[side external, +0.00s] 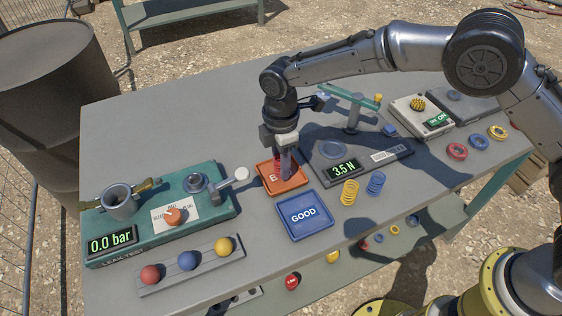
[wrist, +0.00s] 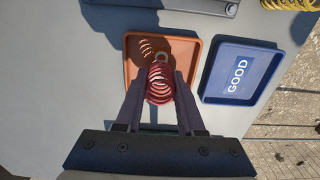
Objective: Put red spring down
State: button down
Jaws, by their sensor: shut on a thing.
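My gripper (side external: 281,172) is shut on the red spring (wrist: 160,83) over the orange tray (side external: 294,187). In the wrist view the spring sits between my two fingers (wrist: 158,92), inside the outline of the orange tray (wrist: 193,49). In the side view my fingers mostly hide the spring, and only a little red (side external: 276,166) shows. The tray's lettering is mostly covered. I cannot tell whether the spring touches the tray floor.
A blue tray marked GOOD (side external: 305,226) stands just in front of the orange one. A tester reading 3.5 N (side external: 343,170) is to the right, with yellow (side external: 350,193) and blue springs (side external: 375,183) before it. A green leak-test unit (side external: 216,212) stands left.

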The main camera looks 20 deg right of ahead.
jog(key=shift+f, duration=0.15)
jog(key=c, duration=0.5)
grip_release()
notch_tip(320, 180, up, 12)
jog(key=shift+r, duration=0.15)
jog(key=shift+d+r, duration=0.1)
